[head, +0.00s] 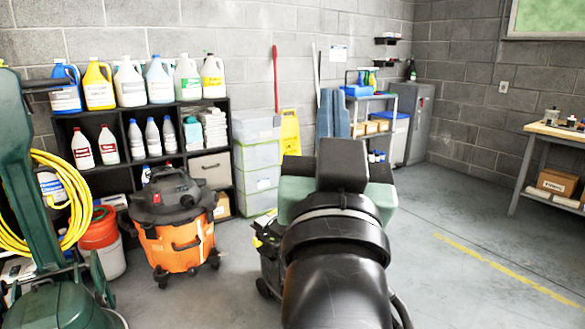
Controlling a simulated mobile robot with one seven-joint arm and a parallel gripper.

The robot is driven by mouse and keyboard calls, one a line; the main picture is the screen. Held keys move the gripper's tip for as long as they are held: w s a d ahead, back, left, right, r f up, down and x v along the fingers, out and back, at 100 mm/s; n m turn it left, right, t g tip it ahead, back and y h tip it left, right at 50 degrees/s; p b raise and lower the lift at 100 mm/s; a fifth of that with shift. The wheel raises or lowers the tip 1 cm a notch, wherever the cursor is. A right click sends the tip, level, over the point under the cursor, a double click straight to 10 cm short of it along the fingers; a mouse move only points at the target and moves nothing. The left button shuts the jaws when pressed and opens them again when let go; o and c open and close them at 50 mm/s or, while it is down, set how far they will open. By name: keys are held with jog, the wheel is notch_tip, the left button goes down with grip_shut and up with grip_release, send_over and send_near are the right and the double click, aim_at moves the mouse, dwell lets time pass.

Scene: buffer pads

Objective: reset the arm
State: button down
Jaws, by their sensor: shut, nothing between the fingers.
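My arm rises from the bottom centre of the head view as thick black links and ends, as far as I can see, in a dark block. No gripper fingers show, so I cannot see the gripper itself. The arm shows nothing held. No buffer pad can be made out clearly.
A green floor machine (30,190) with a yellow cord stands at left, near an orange-and-black vacuum (180,235). Black shelves (130,120) hold bottles. A dark wheeled thing (268,262) is partly hidden behind my arm. A workbench (555,134) stands right. The right floor is clear.

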jog(key=s+a+r+n+t+y, duration=0.2)
jog(key=s+a+r+t, duration=0.2)
jog(key=s+r, duration=0.55)
notch_tip(320, 180, up, 27)
jog(key=p, duration=2.9)
jog(key=shift+s, duration=0.45)
jog(key=c, duration=1.5)
grip_release()
jog(key=shift+r, duration=0.3)
jog(key=o, duration=0.7)
jog(key=shift+d, duration=0.15)
